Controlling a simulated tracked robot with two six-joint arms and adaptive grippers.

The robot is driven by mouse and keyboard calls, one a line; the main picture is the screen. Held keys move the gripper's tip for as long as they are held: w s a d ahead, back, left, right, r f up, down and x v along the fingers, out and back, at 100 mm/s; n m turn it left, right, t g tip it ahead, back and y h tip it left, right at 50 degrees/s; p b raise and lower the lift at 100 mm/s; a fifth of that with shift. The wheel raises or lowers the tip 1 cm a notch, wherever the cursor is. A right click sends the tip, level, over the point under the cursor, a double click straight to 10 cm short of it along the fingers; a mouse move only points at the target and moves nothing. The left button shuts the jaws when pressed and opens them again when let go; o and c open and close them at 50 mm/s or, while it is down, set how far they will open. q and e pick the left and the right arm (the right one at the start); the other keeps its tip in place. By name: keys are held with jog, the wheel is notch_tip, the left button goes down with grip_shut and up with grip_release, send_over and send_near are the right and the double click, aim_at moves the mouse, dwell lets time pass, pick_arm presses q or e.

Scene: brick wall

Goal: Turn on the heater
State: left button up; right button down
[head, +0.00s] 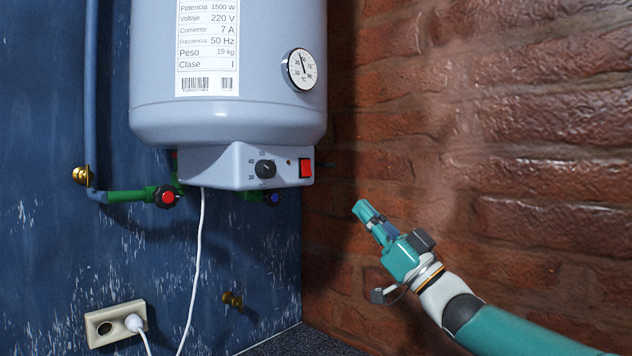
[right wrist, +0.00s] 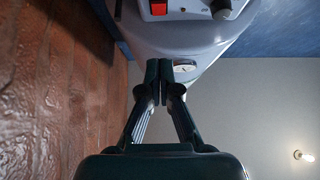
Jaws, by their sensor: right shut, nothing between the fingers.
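The heater (head: 228,110) is a pale grey-blue tank on the blue wall, with a control box (head: 225,172) at its bottom. On the box are a red switch (head: 306,168), a small indicator (head: 289,162) and a black dial (head: 265,169). My right gripper (head: 361,208) is shut and empty, to the right of and below the switch, apart from it. In the right wrist view the shut fingertips (right wrist: 165,65) point toward the heater, with the red switch (right wrist: 158,7) at the top edge. My left gripper is not in view.
A brick wall (head: 480,130) stands close on the right. Green pipes with a red-capped valve (head: 167,196) and a blue-capped valve (head: 272,199) run below the heater. A white cable (head: 196,270) hangs from the box; a plug (head: 134,322) sits in the socket (head: 104,327).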

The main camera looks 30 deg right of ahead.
aim_at(308, 168)
jog(key=p+x, duration=0.2)
jog(key=x, duration=0.2)
jog(key=w+f+p+x, duration=0.1)
jog(key=p+x, duration=0.1)
jog(key=x, duration=0.2)
jog(key=f+p+x, duration=0.1)
jog(key=p+x, duration=0.1)
jog(key=x, duration=0.2)
jog(key=shift+w+a+f, duration=0.1)
jog(key=shift+w+a, duration=0.2)
jog(key=shift+f, duration=0.1)
